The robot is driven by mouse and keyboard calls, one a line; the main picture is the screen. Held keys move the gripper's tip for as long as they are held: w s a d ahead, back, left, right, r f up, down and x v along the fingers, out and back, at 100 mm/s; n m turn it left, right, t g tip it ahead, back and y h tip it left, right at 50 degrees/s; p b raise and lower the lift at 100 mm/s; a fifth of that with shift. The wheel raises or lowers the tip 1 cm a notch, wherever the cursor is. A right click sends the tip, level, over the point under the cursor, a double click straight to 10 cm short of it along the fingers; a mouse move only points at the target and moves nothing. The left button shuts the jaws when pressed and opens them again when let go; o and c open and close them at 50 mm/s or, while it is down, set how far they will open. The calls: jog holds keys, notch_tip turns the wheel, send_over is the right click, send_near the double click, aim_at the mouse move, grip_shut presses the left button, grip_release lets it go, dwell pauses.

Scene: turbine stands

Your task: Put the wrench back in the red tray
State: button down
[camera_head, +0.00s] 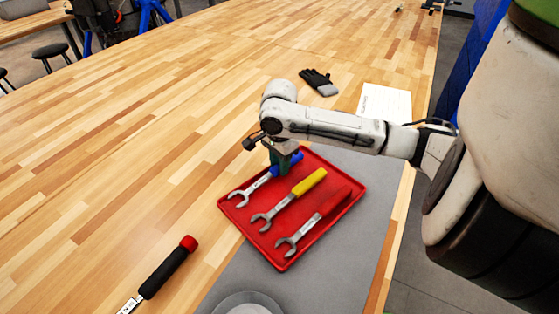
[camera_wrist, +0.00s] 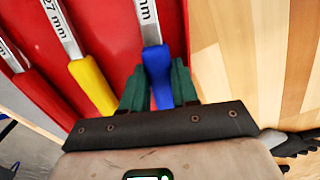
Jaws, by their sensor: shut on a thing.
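The red tray (camera_head: 330,214) sits near the table's right edge, partly on a grey mat. A blue-handled wrench (camera_head: 262,180) lies along the tray's far-left side, its open jaw at the left rim. My gripper (camera_head: 284,168) points down and is shut on the blue handle (camera_wrist: 158,72), green fingers on both sides. I cannot tell whether this wrench rests on the tray floor or is just above it. A yellow-handled wrench (camera_head: 291,196) and a red-handled wrench (camera_head: 312,220) lie beside it in the tray, roughly parallel. Both also show in the wrist view.
A black-handled tool with a red end (camera_head: 165,270) lies on the wood at lower left. A glove (camera_head: 319,82) and a white sheet (camera_head: 386,102) lie behind my arm. A round clear object (camera_head: 247,303) is at the bottom edge. The wooden table's left side is mostly clear.

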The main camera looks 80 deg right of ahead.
jog(key=shift+f, duration=0.45)
dwell(0.4)
jog(key=c, duration=0.8)
grip_release()
jog(key=shift+o, duration=0.5)
jog(key=shift+o, duration=0.4)
notch_tip(320, 180, up, 2)
jog(key=shift+w+r+p, duration=0.1)
jog(key=shift+p, duration=1)
jog(key=shift+r+p, duration=2.4)
jog(key=shift+r, duration=0.05)
jog(key=shift+s+f, duration=0.1)
jog(key=shift+s, duration=0.15)
